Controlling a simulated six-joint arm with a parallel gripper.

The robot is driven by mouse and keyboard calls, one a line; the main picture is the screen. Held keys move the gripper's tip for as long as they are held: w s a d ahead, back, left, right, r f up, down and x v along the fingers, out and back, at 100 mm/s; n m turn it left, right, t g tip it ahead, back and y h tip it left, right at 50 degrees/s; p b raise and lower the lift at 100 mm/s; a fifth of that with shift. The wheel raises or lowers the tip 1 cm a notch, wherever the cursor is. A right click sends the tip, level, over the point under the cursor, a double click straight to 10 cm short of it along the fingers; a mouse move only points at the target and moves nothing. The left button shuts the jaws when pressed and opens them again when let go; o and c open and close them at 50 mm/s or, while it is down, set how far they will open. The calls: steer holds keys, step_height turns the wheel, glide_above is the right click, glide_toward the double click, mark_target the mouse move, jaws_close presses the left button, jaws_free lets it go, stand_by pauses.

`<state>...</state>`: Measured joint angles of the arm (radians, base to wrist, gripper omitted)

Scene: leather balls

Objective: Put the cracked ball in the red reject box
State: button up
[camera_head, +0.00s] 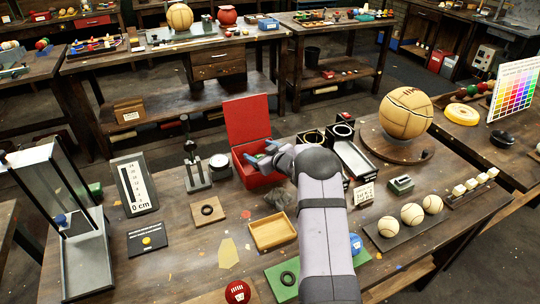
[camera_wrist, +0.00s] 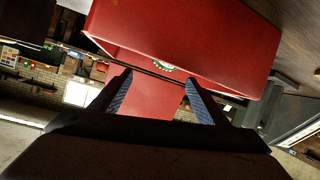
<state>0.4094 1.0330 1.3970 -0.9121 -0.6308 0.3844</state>
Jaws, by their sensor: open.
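The red box (camera_head: 262,179) stands at the middle back of the bench with its lid (camera_head: 247,120) raised. My gripper (camera_head: 262,153) is over the box opening with its fingers apart. In the wrist view both fingers of my gripper (camera_wrist: 160,95) are spread, with no ball between them. Red surfaces of the box (camera_wrist: 195,35) fill the upper part of that view. Three pale stitched balls (camera_head: 411,214) sit on a dark strip at the right. A red ball (camera_head: 237,292) is at the front and a blue ball (camera_head: 356,243) beside my arm. I cannot make out a crack on any.
A large tan ball (camera_head: 406,112) rests on a round stand at the back right. A wooden tray (camera_head: 272,233) lies in front of the box. A gauge stand (camera_head: 195,165) is to its left, and black-rimmed holders (camera_head: 350,155) are to its right.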

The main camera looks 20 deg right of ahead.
steer(key=shift+s+r, duration=0.25)
steer(key=shift+r, duration=0.1)
steer(key=b+v, duration=0.2)
steer(key=v, duration=0.9)
steer(key=shift+s, duration=0.25)
steer(key=shift+r, duration=0.1)
steer(key=s+a+m+g+p, duration=0.1)
steer(key=s+a+g, duration=0.3)
steer(key=s, duration=0.8)
steer(key=s+a+m+g+h+p, duration=0.1)
steer(key=s+a+g, duration=0.4)
steer(key=s+a, duration=0.3)
steer(key=s+a+f+m+g+p, duration=0.1)
steer(key=s+a+g, duration=0.3)
steer(key=s, duration=1.1)
steer(key=shift+s+a+m+h, duration=0.3)
steer(key=shift+s+a+m, duration=0.1)
steer(key=shift+a, duration=0.75)
